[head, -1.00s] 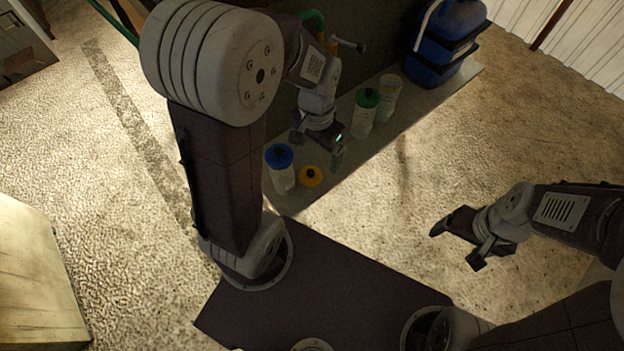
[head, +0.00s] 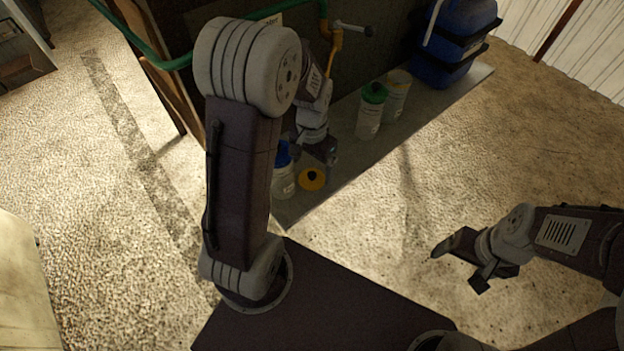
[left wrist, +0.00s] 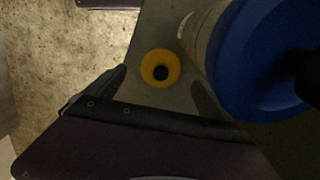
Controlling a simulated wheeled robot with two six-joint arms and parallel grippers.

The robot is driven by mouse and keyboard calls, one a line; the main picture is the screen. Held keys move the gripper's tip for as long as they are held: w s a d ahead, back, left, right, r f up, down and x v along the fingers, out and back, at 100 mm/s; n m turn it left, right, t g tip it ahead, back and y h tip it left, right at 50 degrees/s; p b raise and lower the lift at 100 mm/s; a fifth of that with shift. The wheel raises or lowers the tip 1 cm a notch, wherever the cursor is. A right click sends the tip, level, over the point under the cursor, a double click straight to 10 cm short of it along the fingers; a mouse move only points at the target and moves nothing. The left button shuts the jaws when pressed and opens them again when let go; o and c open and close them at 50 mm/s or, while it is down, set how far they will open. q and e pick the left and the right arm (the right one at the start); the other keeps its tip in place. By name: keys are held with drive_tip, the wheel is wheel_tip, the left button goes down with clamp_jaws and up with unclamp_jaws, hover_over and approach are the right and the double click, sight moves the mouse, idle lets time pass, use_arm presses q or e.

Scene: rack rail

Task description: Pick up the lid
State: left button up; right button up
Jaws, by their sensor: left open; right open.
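The lid is a yellow disc with a dark knob (head: 311,180). It lies near the front end of a low grey shelf, beside a jar with a blue lid (head: 284,175). My left gripper (head: 322,155) is just above and behind the lid in the head view, open and empty. In the left wrist view the yellow lid (left wrist: 160,72) shows beyond and between the two dark fingertips, apart from them. The blue jar lid (left wrist: 265,60) looms large at the right there. My right gripper (head: 458,265) is open and empty over the bare floor.
A jar with a green lid (head: 371,108) and another pale jar (head: 397,92) stand further back on the shelf (head: 440,105). A blue container (head: 455,40) is at its far end. A green hose and yellow fitting (head: 335,45) are above. Floor on the right is clear.

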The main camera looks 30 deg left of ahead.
sight(311, 175)
use_arm(q)
wheel_tip(311, 175, down, 4)
drive_tip(key=shift+s+r+b, duration=0.15)
drive_tip(key=shift+b, duration=0.4)
drive_tip(key=shift+f, duration=0.45)
drive_tip(key=shift+r, duration=0.1)
drive_tip(key=c, duration=1.4)
